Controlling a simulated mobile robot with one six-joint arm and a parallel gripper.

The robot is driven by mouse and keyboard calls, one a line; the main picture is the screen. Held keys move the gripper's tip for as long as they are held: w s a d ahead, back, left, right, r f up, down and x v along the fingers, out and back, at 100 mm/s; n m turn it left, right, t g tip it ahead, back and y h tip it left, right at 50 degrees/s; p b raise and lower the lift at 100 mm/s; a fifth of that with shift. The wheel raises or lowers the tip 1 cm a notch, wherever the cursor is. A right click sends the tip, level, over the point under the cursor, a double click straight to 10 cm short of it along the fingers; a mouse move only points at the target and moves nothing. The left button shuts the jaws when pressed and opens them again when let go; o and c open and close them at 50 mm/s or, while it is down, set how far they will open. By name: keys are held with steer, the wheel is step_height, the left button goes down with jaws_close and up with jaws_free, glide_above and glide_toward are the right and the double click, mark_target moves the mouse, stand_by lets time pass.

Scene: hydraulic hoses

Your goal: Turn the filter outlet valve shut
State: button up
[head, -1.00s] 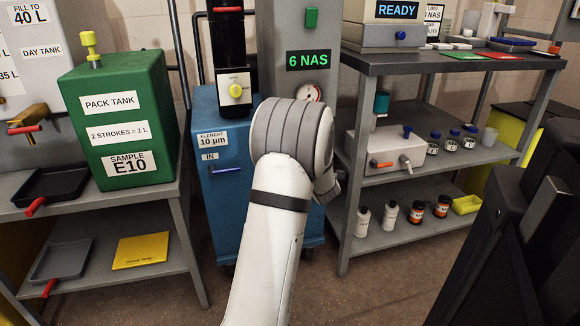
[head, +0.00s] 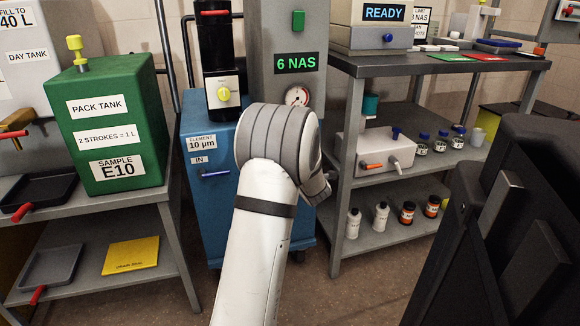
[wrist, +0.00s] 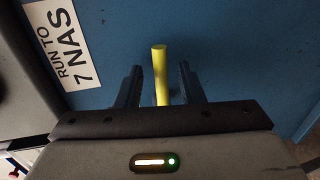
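A yellow rod-shaped handle (wrist: 160,72) stands out from a blue panel in the wrist view, apparently a valve lever on the filter cart. My gripper (wrist: 160,88) is open, with one dark finger on each side of the handle and a visible gap on both sides. My arm covers the cart's right part, so the outlet side, the yellow handle and my gripper are hidden there. No label naming the outlet shows.
A RUN TO 7 NAS label (wrist: 63,45) is beside the handle. The cart carries a black filter column (head: 215,45), a 6 NAS display (head: 297,63) and a gauge (head: 297,97). A shelf rack (head: 340,215) stands close right; a green pack tank (head: 108,125) stands left.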

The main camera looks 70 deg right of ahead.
steer(key=p+v, duration=0.2)
steer(key=v, duration=0.5)
steer(key=shift+s+a+p, duration=0.25)
steer(key=shift+a+p, duration=0.05)
steer(key=shift+r, duration=0.15)
